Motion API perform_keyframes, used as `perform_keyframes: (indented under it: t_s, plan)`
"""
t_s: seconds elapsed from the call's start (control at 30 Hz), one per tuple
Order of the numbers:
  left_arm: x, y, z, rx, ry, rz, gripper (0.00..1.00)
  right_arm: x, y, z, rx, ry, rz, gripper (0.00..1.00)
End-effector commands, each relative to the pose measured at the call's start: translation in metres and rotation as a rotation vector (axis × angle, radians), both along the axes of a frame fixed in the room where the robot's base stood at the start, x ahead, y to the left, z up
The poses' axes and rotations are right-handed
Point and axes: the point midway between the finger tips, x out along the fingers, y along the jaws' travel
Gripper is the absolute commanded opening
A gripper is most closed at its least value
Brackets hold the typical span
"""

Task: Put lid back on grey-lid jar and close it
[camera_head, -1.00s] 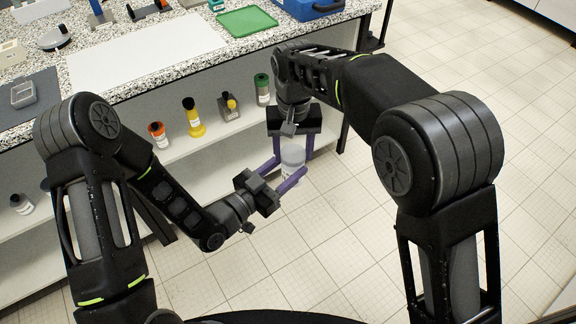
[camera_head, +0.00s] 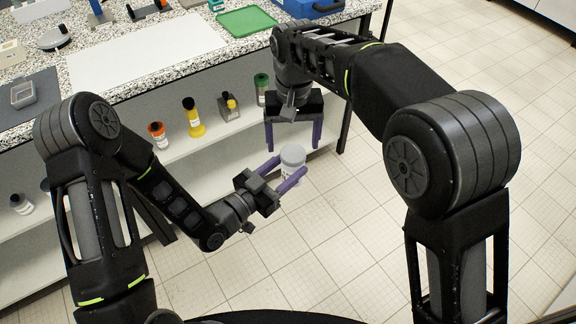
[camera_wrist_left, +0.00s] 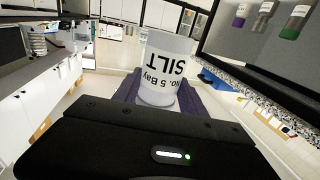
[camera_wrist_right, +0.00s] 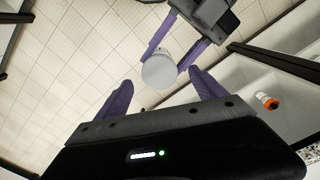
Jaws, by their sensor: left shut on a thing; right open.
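The grey-lid jar (camera_head: 292,166) is a translucent white jar held in the air in front of the bench. In the left wrist view the jar (camera_wrist_left: 167,72) shows the label "SILT No. 5 Bay", upside down. A round grey lid (camera_wrist_right: 159,72) covers its top in the right wrist view; the lid (camera_head: 292,154) also shows in the head view. Whether it is fully tightened I cannot tell. My left gripper (camera_head: 291,176) is shut on the jar from the side. My right gripper (camera_head: 294,148) is open and empty, above and apart from the lid, with fingers pointing down.
A white mat (camera_head: 145,50), a green tray (camera_head: 246,22) and a blue case (camera_head: 308,8) lie on top. Open floor is on the right.

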Motion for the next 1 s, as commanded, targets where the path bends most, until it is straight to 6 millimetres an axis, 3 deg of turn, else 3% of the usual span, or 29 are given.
perform_keyframes:
  t_s: [0.23,0.67,0.87,1.0]
  plan:
    - [0.0,0.0,0.0,-0.001,-0.001,0.0,0.0,0.0,0.0,0.032,-0.001,-0.001,-0.001,0.8]
    - [0.0,0.0,0.0,-0.001,-0.001,0.0,0.0,0.001,-0.001,0.035,0.0,-0.001,-0.005,0.8]
    - [0.0,0.0,0.0,-0.001,-0.001,0.0,0.0,0.023,-0.008,0.011,0.034,-0.017,-0.091,0.8]
    - [0.0,0.0,0.0,-0.001,-0.001,0.0,0.0,0.06,-0.022,-0.031,0.104,-0.048,-0.252,0.8]
